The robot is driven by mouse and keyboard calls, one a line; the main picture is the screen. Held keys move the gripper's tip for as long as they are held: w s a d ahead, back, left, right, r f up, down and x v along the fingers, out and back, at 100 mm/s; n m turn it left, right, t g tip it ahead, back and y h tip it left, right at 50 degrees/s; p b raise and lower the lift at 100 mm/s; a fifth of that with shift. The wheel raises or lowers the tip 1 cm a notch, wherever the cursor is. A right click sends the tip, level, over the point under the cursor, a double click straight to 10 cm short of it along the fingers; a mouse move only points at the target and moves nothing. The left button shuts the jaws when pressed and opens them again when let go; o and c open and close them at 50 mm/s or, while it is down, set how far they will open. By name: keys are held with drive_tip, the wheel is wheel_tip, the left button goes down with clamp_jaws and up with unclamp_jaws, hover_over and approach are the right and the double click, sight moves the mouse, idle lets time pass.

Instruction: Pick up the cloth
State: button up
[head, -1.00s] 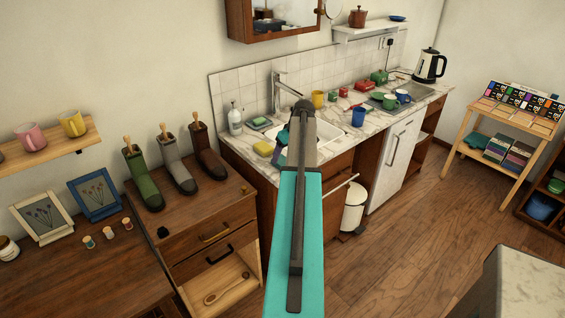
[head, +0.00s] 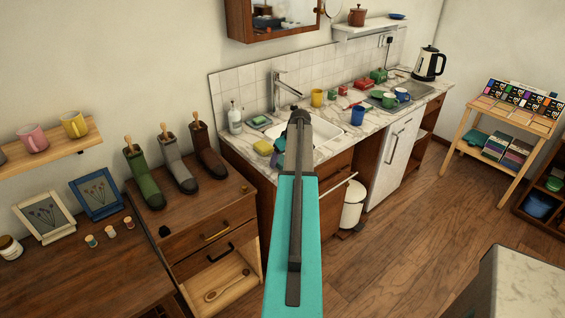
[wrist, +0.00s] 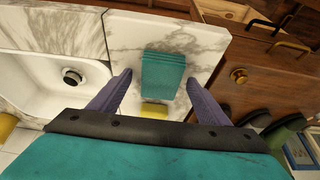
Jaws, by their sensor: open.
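The cloth (wrist: 163,75) is a teal, folded, striped-looking piece lying on the marble counter beside the sink. In the wrist view it lies between the two purple fingers of my gripper (wrist: 158,77). The gripper is open, with one finger to each side of the cloth and a visible gap to each. I cannot tell how high the fingertips are above the counter. In the head view my arm hides most of the cloth and the gripper.
A yellow sponge (head: 263,147) lies close to the cloth; it also shows in the wrist view (wrist: 154,110). The white sink basin (wrist: 40,78) is left of the cloth in the wrist view. A soap bottle (head: 235,119) stands at the counter's back. Boots (head: 180,163) stand on the drawer cabinet.

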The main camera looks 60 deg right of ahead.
drive_tip(key=c, duration=1.1)
drive_tip(key=shift+r, duration=0.1)
drive_tip(key=shift+c, duration=0.2)
drive_tip(key=shift+r+b, duration=0.7)
drive_tip(key=shift+r, duration=0.35)
drive_tip(key=s+d+r+b, duration=0.2)
drive_tip(key=s+d+b, duration=0.3)
drive_tip(key=s, duration=0.9)
drive_tip(key=shift+d+r, duration=0.4)
drive_tip(key=shift+d, duration=0.8)
